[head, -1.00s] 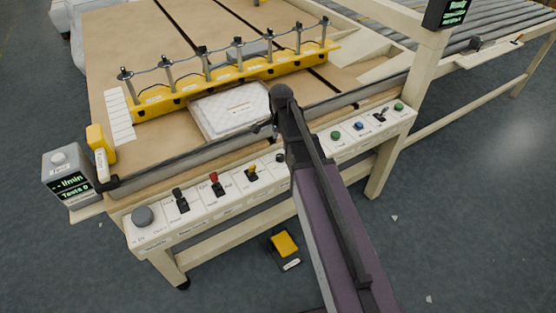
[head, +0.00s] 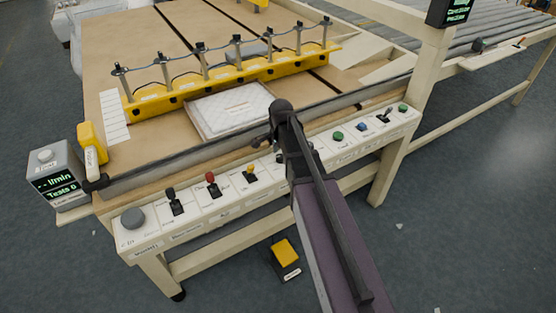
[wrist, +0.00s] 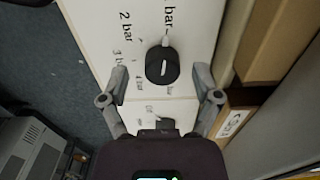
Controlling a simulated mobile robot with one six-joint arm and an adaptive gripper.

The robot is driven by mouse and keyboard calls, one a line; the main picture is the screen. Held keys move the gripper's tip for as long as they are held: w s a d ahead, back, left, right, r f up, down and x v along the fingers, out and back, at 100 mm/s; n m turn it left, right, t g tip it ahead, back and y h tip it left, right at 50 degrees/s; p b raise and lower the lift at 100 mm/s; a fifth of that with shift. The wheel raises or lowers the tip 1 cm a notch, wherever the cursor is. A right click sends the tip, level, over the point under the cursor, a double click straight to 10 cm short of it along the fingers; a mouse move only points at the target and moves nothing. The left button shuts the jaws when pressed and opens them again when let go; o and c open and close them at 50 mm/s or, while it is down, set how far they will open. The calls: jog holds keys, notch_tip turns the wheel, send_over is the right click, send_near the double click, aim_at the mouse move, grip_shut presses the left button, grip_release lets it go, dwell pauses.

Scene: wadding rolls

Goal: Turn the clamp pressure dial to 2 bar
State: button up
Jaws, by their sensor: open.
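The clamp pressure dial (wrist: 162,65) is a black round knob with a white line, on a white panel in the wrist view. Printed bar labels surround it; a "2 bar" label (wrist: 125,27) is at its upper left and others are partly cropped or too small to read surely. My gripper (wrist: 162,78) is open, with one finger left and one right of the dial and gaps on both sides. I cannot tell its height above the panel. In the head view my gripper (head: 280,122) is over the control panel (head: 233,195), and my arm hides most of the dial.
The panel also carries a grey knob (head: 133,217), black, red (head: 210,178) and yellow levers, and green and blue buttons at right. Behind are a grey bar, a quilted white pad (head: 230,108) and a yellow clamp rail (head: 235,72). A yellow pedal (head: 285,252) is on the floor.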

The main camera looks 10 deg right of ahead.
jog(key=shift+f, duration=0.2)
grip_shut()
jog(key=shift+a, duration=0.3)
jog(key=shift+d, duration=0.2)
jog(key=shift+d, duration=0.15)
jog(key=shift+s+n, duration=0.1)
jog(key=shift+n, duration=0.7)
dwell(1.1)
